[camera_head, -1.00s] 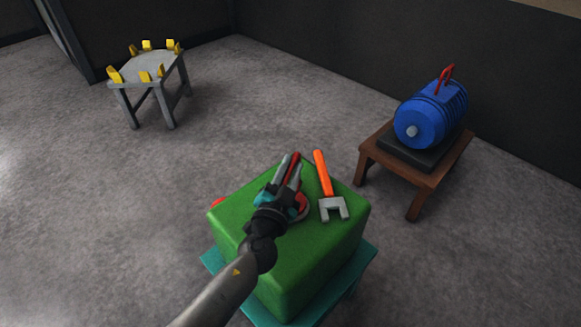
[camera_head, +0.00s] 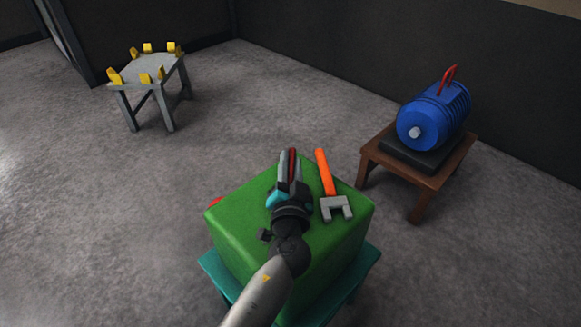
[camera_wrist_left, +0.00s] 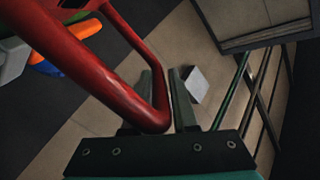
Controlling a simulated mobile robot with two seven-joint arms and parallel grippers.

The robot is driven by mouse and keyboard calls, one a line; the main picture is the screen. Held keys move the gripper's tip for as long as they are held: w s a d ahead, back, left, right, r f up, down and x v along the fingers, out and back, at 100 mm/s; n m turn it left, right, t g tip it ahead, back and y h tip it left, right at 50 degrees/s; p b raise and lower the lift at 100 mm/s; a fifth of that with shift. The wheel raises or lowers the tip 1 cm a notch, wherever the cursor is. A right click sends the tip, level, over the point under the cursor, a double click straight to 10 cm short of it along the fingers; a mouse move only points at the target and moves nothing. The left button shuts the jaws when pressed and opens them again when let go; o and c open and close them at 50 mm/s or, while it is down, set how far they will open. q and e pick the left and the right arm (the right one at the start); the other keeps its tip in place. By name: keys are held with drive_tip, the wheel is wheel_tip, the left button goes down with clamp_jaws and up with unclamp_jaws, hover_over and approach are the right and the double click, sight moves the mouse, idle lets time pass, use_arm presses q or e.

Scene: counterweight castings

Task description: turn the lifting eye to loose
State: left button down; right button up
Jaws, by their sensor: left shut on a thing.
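The green casting (camera_head: 245,220) stands on a teal stand (camera_head: 366,262) in the head view. The red lifting eye (camera_head: 292,156) is on its top, mostly hidden behind my left gripper (camera_head: 291,163). The left gripper is shut on the eye, its fingers pointing away from me. In the left wrist view the eye (camera_wrist_left: 95,72) is a thick red loop, with its bend between the fingers of the left gripper (camera_wrist_left: 161,84). The eye's base is hidden in the head view. My right gripper is in neither view.
An orange-handled tool (camera_head: 325,172) with a grey forked head lies on the casting, close right of the gripper. A blue ribbed casting (camera_head: 432,118) with a red handle sits on a wooden table (camera_head: 430,181) at right. A grey stand (camera_head: 150,68) with yellow blocks is far left.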

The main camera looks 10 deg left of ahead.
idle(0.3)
use_arm(q)
drive_tip(key=c, duration=0.8)
unclamp_jaws()
drive_tip(key=s+d, duration=0.1)
drive_tip(key=s, duration=0.6)
drive_tip(key=shift+s+d, duration=0.2)
drive_tip(key=shift+d, duration=0.15)
